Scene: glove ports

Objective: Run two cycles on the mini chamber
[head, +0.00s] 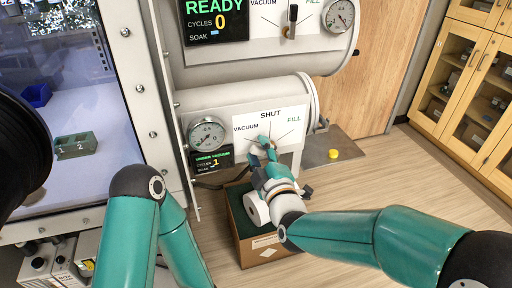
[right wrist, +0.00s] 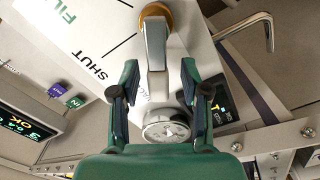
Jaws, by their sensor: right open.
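The mini chamber (head: 240,97) is the lower white cylinder in the head view. Its front panel (head: 292,122) is marked VACUUM, SHUT and FILL, with a gauge (head: 207,136) to the left. Its small display (head: 212,161) appears to read UNDER VACUUM, cycles 1. My right gripper (head: 266,149) is at the panel and hides much of the valve lever. In the right wrist view the grey lever (right wrist: 156,45) points from its brass hub toward the partly hidden VACUUM mark. The open fingers (right wrist: 157,85) stand either side of the lever's end, with gaps visible. My left gripper is out of view.
The larger chamber above has a display (head: 215,20) reading READY, cycles 0, and its own lever (head: 291,20). The glovebox window (head: 85,190) is at left; wooden cabinets (head: 470,80) stand at right.

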